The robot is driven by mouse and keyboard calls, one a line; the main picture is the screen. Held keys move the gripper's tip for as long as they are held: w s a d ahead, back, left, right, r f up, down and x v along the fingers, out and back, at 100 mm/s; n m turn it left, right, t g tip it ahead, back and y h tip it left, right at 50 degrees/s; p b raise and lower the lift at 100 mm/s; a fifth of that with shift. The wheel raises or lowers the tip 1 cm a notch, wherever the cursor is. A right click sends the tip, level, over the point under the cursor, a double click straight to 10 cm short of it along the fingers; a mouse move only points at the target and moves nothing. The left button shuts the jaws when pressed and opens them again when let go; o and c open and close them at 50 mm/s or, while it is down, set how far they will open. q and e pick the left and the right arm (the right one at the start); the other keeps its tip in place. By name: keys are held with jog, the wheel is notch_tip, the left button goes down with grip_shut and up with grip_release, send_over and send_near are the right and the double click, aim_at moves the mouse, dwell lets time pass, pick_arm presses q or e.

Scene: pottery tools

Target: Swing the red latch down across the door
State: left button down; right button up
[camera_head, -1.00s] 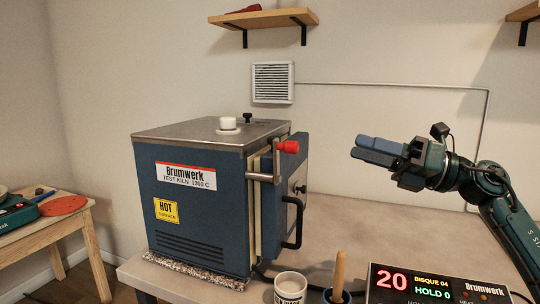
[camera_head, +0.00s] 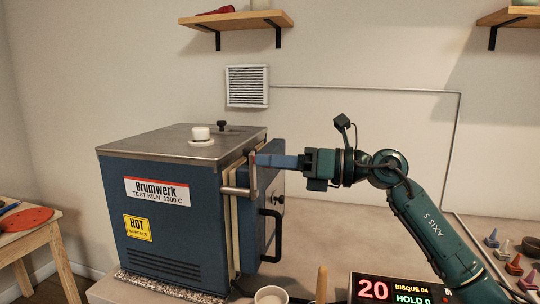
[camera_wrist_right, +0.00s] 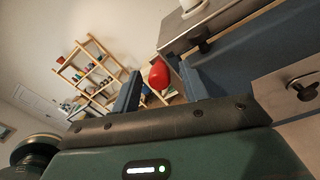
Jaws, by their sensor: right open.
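The blue kiln (camera_head: 150,215) stands at the left of the head view, with its door (camera_head: 268,212) on its right side. A cream edge shows between the kiln body and the door. The metal latch arm (camera_head: 253,178) stands upright at the top of the door edge. Its red knob is nearly hidden behind my fingers in the head view. The wrist view shows the red knob (camera_wrist_right: 159,74) between the two spread fingers. My right gripper (camera_head: 262,160) is open around the knob; contact cannot be told. My left gripper is out of view.
The black door handle (camera_head: 275,235) sticks out below my right gripper. A controller with a lit display (camera_head: 395,289), a cup (camera_head: 271,295) and a wooden handle (camera_head: 322,284) stand at the front. A wall shelf (camera_head: 240,20) hangs above.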

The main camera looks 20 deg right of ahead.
jog(key=shift+w+a, duration=0.25)
jog(key=shift+a, duration=0.2)
grip_shut()
dwell(0.3)
